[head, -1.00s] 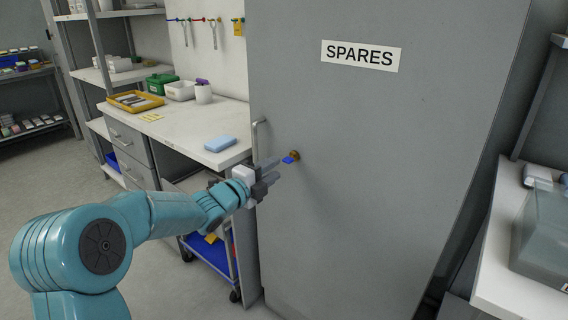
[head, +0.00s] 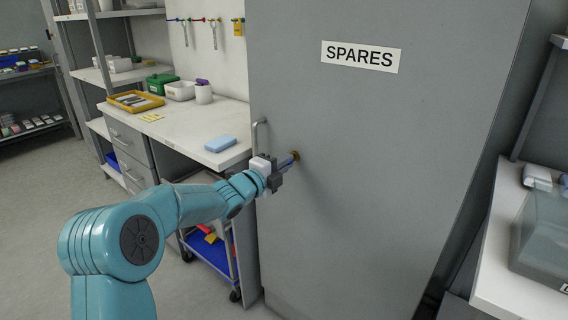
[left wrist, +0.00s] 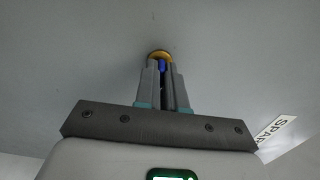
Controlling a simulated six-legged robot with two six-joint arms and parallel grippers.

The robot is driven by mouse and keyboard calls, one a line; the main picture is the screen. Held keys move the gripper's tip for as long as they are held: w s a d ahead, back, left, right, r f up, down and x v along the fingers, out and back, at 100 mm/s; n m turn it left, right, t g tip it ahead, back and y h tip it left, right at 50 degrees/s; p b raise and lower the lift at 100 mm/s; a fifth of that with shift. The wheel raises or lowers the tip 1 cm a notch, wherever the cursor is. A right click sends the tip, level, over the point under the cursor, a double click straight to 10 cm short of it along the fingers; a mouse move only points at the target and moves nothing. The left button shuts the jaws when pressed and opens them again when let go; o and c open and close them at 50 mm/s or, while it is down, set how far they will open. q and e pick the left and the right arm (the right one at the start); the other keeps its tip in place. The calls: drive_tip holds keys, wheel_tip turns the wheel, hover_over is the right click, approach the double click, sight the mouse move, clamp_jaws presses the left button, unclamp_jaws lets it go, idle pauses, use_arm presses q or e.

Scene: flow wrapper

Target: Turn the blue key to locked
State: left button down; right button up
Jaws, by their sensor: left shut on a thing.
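The blue key (left wrist: 162,67) sits in a round brass lock (head: 295,155) on the grey SPARES cabinet door (head: 350,190). My left gripper (head: 289,160) is at the lock, its fingers shut on the key. In the left wrist view, the two grey fingers (left wrist: 164,75) stand on either side of the key's blue head, and the brass lock (left wrist: 159,54) shows just beyond their tips. Most of the key is hidden by the fingers. How far the key is turned cannot be told. My right gripper is not in view.
A metal door handle (head: 258,134) is up and left of the lock, close to my left gripper. A white workbench (head: 185,128) with trays and a blue block (head: 220,143) stands at the left. A blue-shelved cart (head: 213,250) is below it.

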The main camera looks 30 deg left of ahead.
use_arm(q)
drive_tip(key=shift+r+n, duration=0.1)
drive_tip(key=shift+n, duration=0.2)
drive_tip(key=shift+r+n+p, duration=0.2)
drive_tip(key=shift+n+p, duration=2.7)
drive_tip(key=shift+n, duration=5.7)
drive_tip(key=c, duration=1.2)
unclamp_jaws()
drive_tip(key=shift+w, duration=0.1)
drive_tip(key=shift+f, duration=0.2)
